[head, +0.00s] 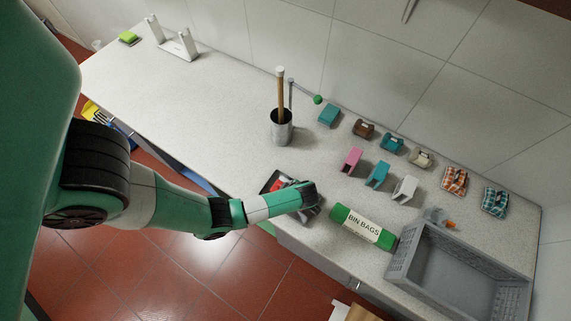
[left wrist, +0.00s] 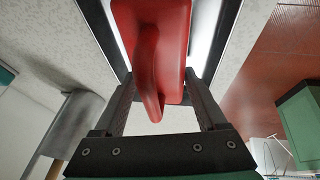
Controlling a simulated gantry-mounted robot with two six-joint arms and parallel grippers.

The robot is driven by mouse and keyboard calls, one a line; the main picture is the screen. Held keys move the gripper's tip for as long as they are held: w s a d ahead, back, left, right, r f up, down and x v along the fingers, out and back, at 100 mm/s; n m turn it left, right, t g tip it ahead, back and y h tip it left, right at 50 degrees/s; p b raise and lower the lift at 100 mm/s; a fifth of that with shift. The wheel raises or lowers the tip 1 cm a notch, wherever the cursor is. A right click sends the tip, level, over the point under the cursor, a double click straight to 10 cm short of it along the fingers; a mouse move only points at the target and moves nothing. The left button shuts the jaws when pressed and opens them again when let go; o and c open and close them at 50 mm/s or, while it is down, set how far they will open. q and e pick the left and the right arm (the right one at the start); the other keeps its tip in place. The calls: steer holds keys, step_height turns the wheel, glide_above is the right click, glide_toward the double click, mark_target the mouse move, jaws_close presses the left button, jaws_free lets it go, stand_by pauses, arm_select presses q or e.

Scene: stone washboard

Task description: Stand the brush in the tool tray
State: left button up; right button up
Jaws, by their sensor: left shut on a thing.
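My left gripper (head: 304,197) is low over the front edge of the counter and shut on a red thing (head: 277,184), which I take for the brush. In the left wrist view its red body and curved handle (left wrist: 150,55) lie between the fingers of my left gripper (left wrist: 158,85). No bristles show. A dark-rimmed tray (head: 267,181) with a bright inside lies under or around the red thing. I cannot tell whether the two touch. I cannot tell which container is the tool tray. My right gripper is not in view.
A metal pot (head: 281,138) with a wooden handle in it stands behind the gripper. A green bin bags roll (head: 362,227) and a grey crate (head: 405,252) are to the right. Several small coloured holders and packs stand along the wall.

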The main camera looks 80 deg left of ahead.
arm_select(q)
steer(key=shift+f, duration=0.35)
steer(key=o, duration=1.2)
steer(key=shift+o, duration=0.2)
steer(key=p+v, duration=0.3)
steer(key=v, duration=0.9)
